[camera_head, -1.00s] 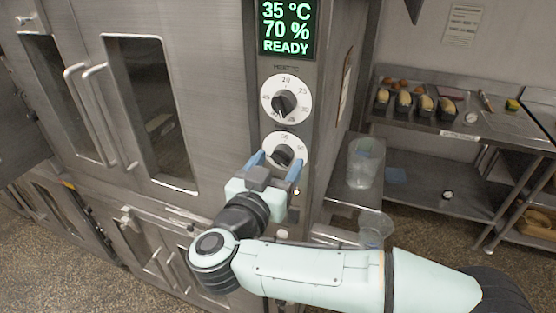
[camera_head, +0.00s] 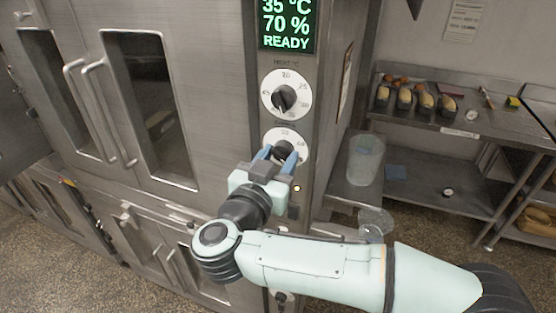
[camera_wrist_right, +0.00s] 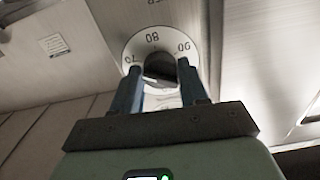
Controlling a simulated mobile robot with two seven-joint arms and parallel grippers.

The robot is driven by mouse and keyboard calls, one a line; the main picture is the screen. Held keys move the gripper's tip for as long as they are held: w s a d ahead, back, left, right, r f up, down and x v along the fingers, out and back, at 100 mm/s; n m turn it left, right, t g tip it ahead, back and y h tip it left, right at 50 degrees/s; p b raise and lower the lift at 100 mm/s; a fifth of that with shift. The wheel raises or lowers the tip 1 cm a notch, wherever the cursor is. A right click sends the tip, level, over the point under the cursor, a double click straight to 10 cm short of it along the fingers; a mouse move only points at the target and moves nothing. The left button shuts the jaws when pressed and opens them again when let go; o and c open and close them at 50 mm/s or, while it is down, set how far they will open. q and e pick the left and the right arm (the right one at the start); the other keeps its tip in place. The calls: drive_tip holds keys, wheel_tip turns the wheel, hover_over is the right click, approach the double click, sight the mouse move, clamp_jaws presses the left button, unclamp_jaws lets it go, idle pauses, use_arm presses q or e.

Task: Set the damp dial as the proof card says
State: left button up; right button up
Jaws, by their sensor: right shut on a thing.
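The damp dial (camera_head: 300,140) is the lower white dial on the proofer's control panel, with a dark knob at its middle. My right gripper (camera_head: 278,153) is at this dial, its blue fingers shut on the knob from both sides. In the right wrist view the gripper (camera_wrist_right: 160,85) straddles the dark knob (camera_wrist_right: 160,66), and the dial face (camera_wrist_right: 133,48) shows 70, 80 and 90 upside down. The display (camera_head: 287,25) reads 35 °C, 70 % and READY. The proof card's text cannot be read here. My left gripper is not in view.
The upper heat dial (camera_head: 271,88) sits just above. Proofer doors with long handles (camera_head: 95,110) stand to the left. A steel table (camera_head: 420,122) with loaf tins and a clear tub (camera_head: 366,160) on a lower stand are to the right. A sheet (camera_head: 464,20) hangs on the back wall.

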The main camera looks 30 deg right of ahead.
drive_tip(key=m+b, duration=0.1)
drive_tip(key=m, duration=0.2)
drive_tip(key=shift+f+b, duration=0.15)
drive_tip(key=shift+b, duration=0.2)
drive_tip(key=m+b, duration=0.1)
drive_tip(key=m, duration=0.1)
drive_tip(key=shift+m+b, duration=0.3)
drive_tip(key=shift+b, duration=0.05)
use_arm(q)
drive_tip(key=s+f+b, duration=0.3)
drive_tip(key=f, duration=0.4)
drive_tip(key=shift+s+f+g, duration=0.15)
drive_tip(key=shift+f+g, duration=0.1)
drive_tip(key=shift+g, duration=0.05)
use_arm(e)
drive_tip(key=m, duration=0.5)
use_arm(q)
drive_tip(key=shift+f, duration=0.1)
use_arm(e)
drive_tip(key=shift+m, duration=0.3)
drive_tip(key=shift+a, duration=0.1)
drive_tip(key=o, duration=1)
drive_tip(key=shift+o, duration=0.2)
drive_tip(key=shift+r, duration=0.2)
